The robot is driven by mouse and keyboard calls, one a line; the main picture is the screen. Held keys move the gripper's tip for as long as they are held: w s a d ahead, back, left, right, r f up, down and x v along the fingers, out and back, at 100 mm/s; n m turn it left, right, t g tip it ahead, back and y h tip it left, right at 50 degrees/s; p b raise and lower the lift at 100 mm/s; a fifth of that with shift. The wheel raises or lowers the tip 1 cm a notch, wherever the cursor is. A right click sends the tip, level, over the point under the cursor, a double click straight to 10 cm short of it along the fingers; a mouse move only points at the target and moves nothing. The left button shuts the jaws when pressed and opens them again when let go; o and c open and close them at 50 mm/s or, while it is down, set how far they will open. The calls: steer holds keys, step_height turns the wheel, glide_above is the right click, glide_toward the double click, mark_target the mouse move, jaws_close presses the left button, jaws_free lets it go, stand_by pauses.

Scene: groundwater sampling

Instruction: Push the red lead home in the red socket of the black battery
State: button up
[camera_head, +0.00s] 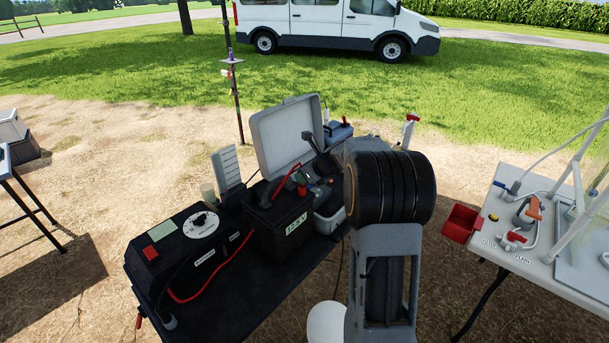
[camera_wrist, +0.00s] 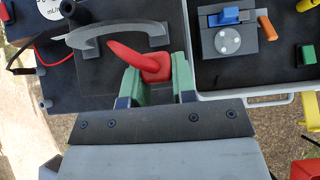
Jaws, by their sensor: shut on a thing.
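The black battery (camera_head: 282,232) stands on the dark table with a 12V label on its front. Its dark top (camera_wrist: 92,72) and grey carrying handle (camera_wrist: 118,34) show in the wrist view. My gripper (camera_wrist: 157,82) is shut on the red lead's plug (camera_wrist: 153,68), between two green fingers above the battery's top.
A black control box (camera_head: 190,245) with a white dial is left of the battery. An open case lid (camera_head: 287,135) rises behind. A pale tray (camera_wrist: 288,97) holding several small tools lies close right of my fingers. A red bin (camera_head: 461,222) is at the right table.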

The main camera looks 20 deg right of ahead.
steer(key=shift+f, duration=0.15)
steer(key=o, duration=0.9)
steer(key=v, duration=1.4)
steer(key=shift+w, duration=0.1)
